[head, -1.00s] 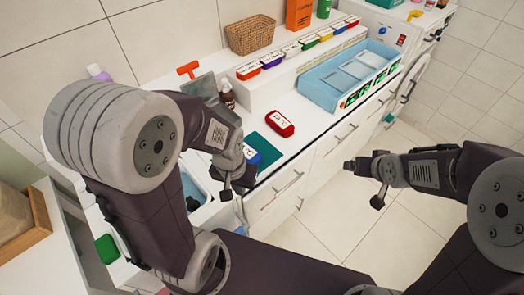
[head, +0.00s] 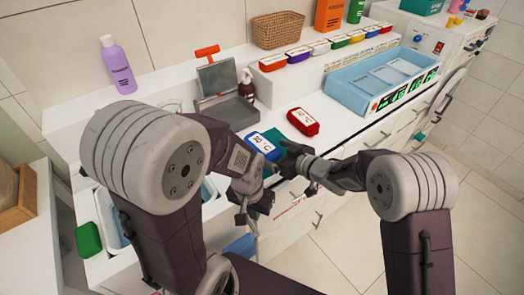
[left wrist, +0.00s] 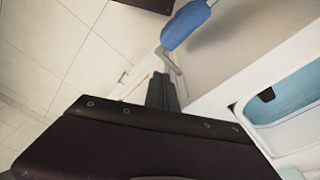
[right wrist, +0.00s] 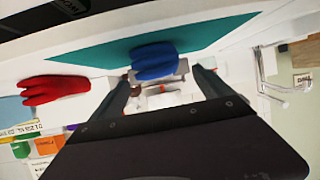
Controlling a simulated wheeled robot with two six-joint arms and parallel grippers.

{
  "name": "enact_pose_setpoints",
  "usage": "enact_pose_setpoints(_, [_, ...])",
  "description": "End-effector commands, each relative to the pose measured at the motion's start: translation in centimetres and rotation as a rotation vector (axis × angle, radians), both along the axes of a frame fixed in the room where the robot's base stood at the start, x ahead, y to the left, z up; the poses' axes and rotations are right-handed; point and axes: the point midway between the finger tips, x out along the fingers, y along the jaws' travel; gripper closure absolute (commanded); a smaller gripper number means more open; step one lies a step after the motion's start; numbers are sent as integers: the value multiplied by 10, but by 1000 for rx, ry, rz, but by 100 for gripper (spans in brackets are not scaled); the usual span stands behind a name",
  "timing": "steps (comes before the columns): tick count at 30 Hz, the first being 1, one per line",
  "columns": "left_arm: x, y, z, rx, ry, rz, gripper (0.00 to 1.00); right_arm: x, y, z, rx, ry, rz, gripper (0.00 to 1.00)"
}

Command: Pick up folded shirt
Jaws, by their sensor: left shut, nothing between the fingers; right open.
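I cannot make out a clearly folded shirt. A flat teal piece (head: 293,143) lies on the white counter, and I cannot tell whether it is cloth or a mat. A blue labelled item (head: 263,146) lies at its near edge. My right gripper (head: 292,156) is open just beside the blue item. In the right wrist view the blue item (right wrist: 155,62) shows beyond and between the open fingers (right wrist: 164,88), not gripped. My left gripper (head: 245,218) is shut and empty, lower, near the counter front. Its closed fingers (left wrist: 161,90) show in the left wrist view.
A red labelled item (head: 302,122) lies right of the teal piece. A grey dustpan-like thing (head: 218,77) and a brown bottle (head: 247,85) stand behind. A blue tray (head: 350,93) is to the right. A purple bottle (head: 117,65) stands at back left.

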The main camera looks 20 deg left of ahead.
Motion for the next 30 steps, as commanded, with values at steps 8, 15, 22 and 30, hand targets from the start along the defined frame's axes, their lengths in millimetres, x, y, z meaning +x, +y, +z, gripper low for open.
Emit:
enact_pose_setpoints(8, [0,0,-2,0,0,0,100,8,17,-10,-1,1,0,10])
enact_pose_setpoints(15, [0,0,-3,0,0,0,100,24,47,-25,0,0,-1,10])
enact_pose_setpoints(22, [0,0,-3,0,0,0,100,25,49,-26,-1,0,-3,10])
enact_pose_setpoints(30, [0,0,-3,0,0,0,100,25,49,-26,0,0,-3,78])
